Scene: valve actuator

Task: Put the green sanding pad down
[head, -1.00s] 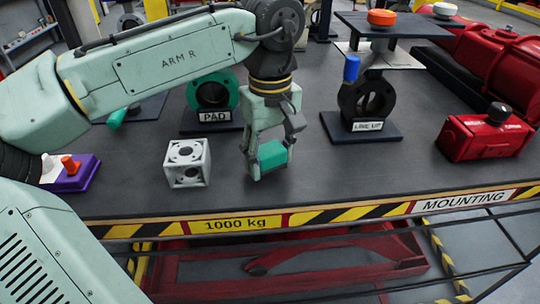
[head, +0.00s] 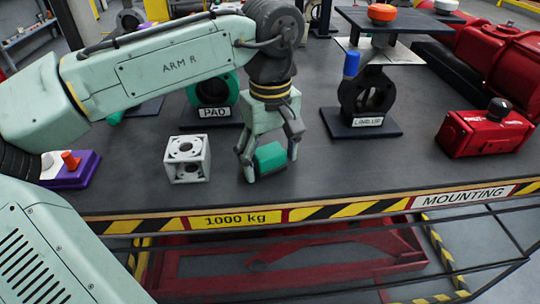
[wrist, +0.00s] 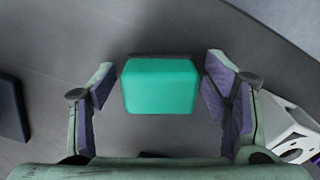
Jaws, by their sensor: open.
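The green sanding pad (head: 270,157) is a small block on the dark tabletop (head: 350,172), near its front edge. My gripper (head: 268,170) is low over the table with its fingers around the pad. In the wrist view the pad (wrist: 160,85) sits between the two open fingers (wrist: 158,90), with a clear gap on each side, so nothing is held. The pad appears to rest on the table; its underside is hidden.
A white cube with round holes (head: 187,159) stands just left of my gripper. Behind are a green valve on a "PAD" base (head: 214,112) and a dark valve on a "LINE UP" base (head: 361,123). A red actuator (head: 485,131) lies right. Bare table separates it from the pad.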

